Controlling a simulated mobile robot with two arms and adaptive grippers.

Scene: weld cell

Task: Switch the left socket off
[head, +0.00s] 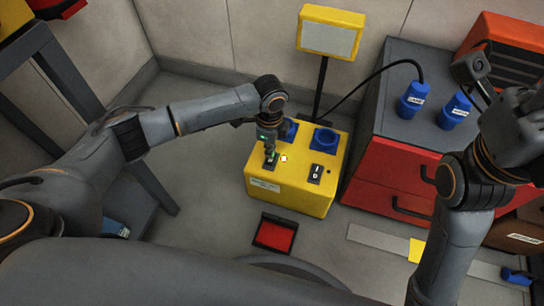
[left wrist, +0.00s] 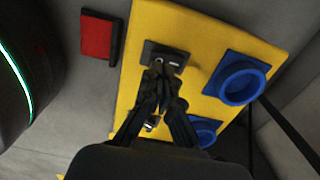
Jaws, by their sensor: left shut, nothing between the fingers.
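The yellow socket box (head: 290,196) stands on the floor with two blue sockets on top. The left socket (head: 287,131) is partly behind my left wrist; it shows whole in the left wrist view (left wrist: 240,80). The right socket (head: 326,140) is clear. The left rocker switch (left wrist: 168,54), black with white marks, is right at the fingertips of my shut, empty left gripper (left wrist: 160,68). I cannot tell whether they touch or which way the rocker is tipped. The right switch (head: 316,173) is apart from the gripper. My right gripper (head: 482,82) is raised at the right.
A small white light (head: 284,158) shows beside the left fingertips. A sign (head: 329,38) on a post stands behind the box. Blue plugs (head: 412,100) (head: 455,110) stand on a red and grey cabinet (head: 390,143). A red tray (head: 275,236) lies in front of the box.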

